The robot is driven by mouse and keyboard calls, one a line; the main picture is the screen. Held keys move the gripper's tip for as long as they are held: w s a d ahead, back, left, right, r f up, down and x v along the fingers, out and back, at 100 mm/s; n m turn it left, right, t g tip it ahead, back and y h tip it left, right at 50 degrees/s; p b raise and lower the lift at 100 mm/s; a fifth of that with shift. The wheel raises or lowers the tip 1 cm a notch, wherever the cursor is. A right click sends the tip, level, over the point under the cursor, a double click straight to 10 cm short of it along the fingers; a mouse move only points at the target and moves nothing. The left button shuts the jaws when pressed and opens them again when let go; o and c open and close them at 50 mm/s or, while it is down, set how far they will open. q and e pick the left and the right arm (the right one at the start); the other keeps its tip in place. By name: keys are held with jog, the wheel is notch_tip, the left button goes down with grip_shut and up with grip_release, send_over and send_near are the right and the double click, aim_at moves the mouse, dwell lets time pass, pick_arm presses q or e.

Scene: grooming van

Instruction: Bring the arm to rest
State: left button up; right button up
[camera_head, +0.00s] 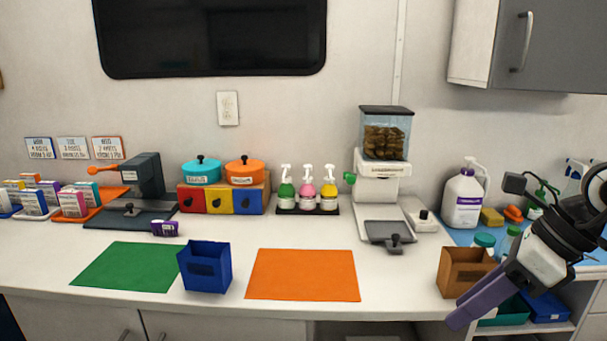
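My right arm comes in from the right edge. Its gripper (463,315) has purple fingers that point down and to the left, in front of the counter's front edge. The fingers show side-on and overlap, so their gap is hidden. I see nothing hanging from them. The brown wooden box (466,268) stands on the counter just behind the gripper, partly covered by it; I cannot tell whether they touch. My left arm and gripper are not in view.
An orange mat (303,275), a blue bin (205,267) and a green mat (128,267) lie along the counter front. A dispenser (385,165), spray bottles (308,195) and a white jug (463,198) stand behind. A grey cabinet (560,50) hangs upper right. The counter centre is mostly clear.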

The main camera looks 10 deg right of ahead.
jog(key=s+a+m+y, duration=0.1)
jog(key=a+m+y, duration=0.4)
jog(key=a+y, duration=1.1)
jog(key=w+d+f+m+t+h, duration=0.1)
jog(key=d+f+m+t+h, duration=0.1)
jog(key=f+m+t+h, duration=0.75)
jog(key=w+d+f+m+t+h, duration=0.2)
jog(key=f+m+t+h, duration=0.25)
jog(key=f+m, duration=1)
jog(key=s+f+m+g+h, duration=0.4)
jog(key=s+f+m+g, duration=0.4)
jog(key=s+f+m, duration=0.4)
jog(key=s+f, duration=0.4)
jog(key=s, duration=0.2)
jog(key=shift+m+g+h, duration=0.3)
jog(key=shift+m+h, duration=0.1)
jog(key=shift+w, duration=0.1)
